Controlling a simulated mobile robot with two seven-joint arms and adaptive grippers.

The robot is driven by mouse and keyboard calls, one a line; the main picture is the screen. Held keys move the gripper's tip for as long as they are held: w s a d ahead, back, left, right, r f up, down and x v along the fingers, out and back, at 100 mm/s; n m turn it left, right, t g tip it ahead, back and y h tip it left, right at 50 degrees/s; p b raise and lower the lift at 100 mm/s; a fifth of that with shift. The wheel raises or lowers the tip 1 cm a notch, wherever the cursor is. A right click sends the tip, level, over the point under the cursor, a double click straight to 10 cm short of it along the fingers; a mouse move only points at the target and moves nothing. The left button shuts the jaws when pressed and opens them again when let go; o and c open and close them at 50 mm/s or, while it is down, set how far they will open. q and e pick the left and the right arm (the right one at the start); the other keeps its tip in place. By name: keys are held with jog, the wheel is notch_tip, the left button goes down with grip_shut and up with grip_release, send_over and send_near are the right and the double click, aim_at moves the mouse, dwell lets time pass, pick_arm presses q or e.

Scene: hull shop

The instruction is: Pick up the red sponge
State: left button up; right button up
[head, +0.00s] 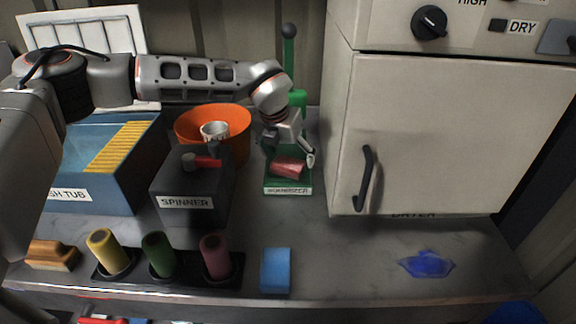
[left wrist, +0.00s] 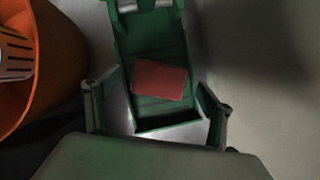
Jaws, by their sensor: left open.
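The red sponge (head: 288,167) lies in the green squeezer (head: 288,190), towards the front of its tray. In the left wrist view the red sponge (left wrist: 160,80) lies slightly turned in the green tray (left wrist: 172,49). My left gripper (head: 291,152) is above the squeezer. Its two fingers (left wrist: 157,108) are open and stand to the left and right of the tray's front part, with nothing between them gripped. The arm and hand hide part of the squeezer's back. My right gripper does not show.
An orange bucket (head: 240,117) with a striped cup stands left of the squeezer, behind the dark spinner box (head: 180,205). The dryer (head: 440,130) stands close on the right. A blue sponge (head: 276,270) and a blue cloth (head: 427,263) lie near the counter's front.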

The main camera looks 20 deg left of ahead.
aim_at(289, 162)
pick_arm(q)
jog(key=shift+x, duration=1.05)
jog(key=c, duration=1)
notch_tip(289, 162, up, 20)
jog(key=o, duration=0.3)
jog(key=c, duration=0.4)
